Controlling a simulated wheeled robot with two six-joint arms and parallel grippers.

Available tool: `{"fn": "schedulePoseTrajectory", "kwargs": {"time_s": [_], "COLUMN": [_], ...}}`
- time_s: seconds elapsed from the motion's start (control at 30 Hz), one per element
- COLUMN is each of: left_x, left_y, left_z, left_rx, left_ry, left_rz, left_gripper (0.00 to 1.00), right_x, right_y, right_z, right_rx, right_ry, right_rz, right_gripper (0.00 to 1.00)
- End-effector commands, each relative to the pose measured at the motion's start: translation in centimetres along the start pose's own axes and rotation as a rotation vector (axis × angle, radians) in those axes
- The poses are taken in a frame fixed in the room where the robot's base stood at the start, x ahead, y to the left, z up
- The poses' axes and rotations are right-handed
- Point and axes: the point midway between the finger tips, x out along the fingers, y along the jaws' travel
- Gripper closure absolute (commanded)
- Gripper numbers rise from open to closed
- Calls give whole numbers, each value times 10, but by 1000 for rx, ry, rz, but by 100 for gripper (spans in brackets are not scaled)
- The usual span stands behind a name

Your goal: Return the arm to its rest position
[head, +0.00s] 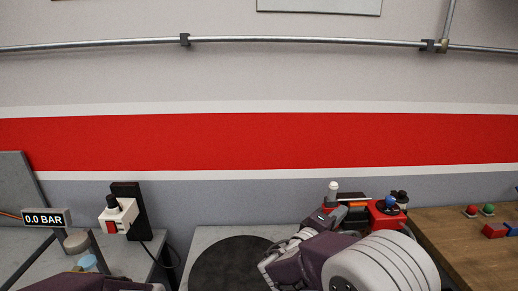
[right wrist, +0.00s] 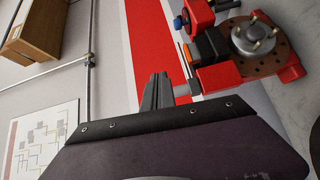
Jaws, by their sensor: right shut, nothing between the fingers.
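My right arm comes in from the bottom right of the head view, its purple and white links over the grey table. The right gripper (head: 326,214) points away from me towards the wall, beside a red device (head: 388,216). In the right wrist view its dark fingers (right wrist: 157,90) are together with nothing between them. The red device (right wrist: 290,62), with a round metal flange, lies to the right of the fingers; I cannot tell whether they touch. Of my left arm only a purple and white part shows at the bottom left; its gripper is out of view.
A dark round mat (head: 225,265) lies on the grey table. A wooden table (head: 455,245) with coloured buttons stands at the right. At the left are a white switch box (head: 118,215) and a "0.0 BAR" display (head: 45,218). A pipe (head: 300,40) runs along the wall.

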Motion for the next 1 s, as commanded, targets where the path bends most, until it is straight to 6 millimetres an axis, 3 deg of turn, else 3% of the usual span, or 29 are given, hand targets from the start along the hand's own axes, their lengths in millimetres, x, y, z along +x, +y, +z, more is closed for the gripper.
{"fn": "schedulePoseTrajectory", "kwargs": {"time_s": [0.03, 0.07, 0.1, 0.17, 0.2, 0.27, 0.3, 0.37, 0.4, 0.53, 0.6, 0.7, 1.0], "left_x": [0, 0, 0, 0, 0, 0, 0, 0, 0, 0, 0, 0, 0], "left_y": [0, 0, 0, 0, 0, 0, 0, 0, 0, 0, 0, 0, 0], "left_z": [0, 0, 0, 0, 0, 0, 0, 0, 0, 0, 0, 0, 0], "left_rx": [0, 0, 0, 0, 0, 0, 0, 0, 0, 0, 0, 0, 0], "left_ry": [0, 0, 0, 0, 0, 0, 0, 0, 0, 0, 0, 0, 0], "left_rz": [0, 0, 0, 0, 0, 0, 0, 0, 0, 0, 0, 0, 0], "left_gripper": [64, 64, 64, 64, 64, 64, 64, 64, 64, 64, 64, 64, 64], "right_x": [14, 17, 17, 5, -10, -43, -70, -111, -134, -178, -184, -178, -178], "right_y": [-7, -17, -33, -62, -84, -119, -143, -173, -188, -215, -220, -220, -220], "right_z": [45, 72, 106, 154, 181, 211, 221, 221, 211, 166, 145, 127, 127], "right_rx": [26, 37, 50, 72, 94, 150, 204, 305, 377, 570, 636, 645, 617], "right_ry": [-127, -206, -308, -455, -546, -665, -728, -785, -793, -729, -670, -561, -535], "right_rz": [-60, -114, -197, -346, -461, -654, -795, -992, -1105, -1346, -1404, -1424, -1429], "right_gripper": [100, 100, 100, 100, 100, 100, 100, 100, 100, 100, 100, 100, 100]}}
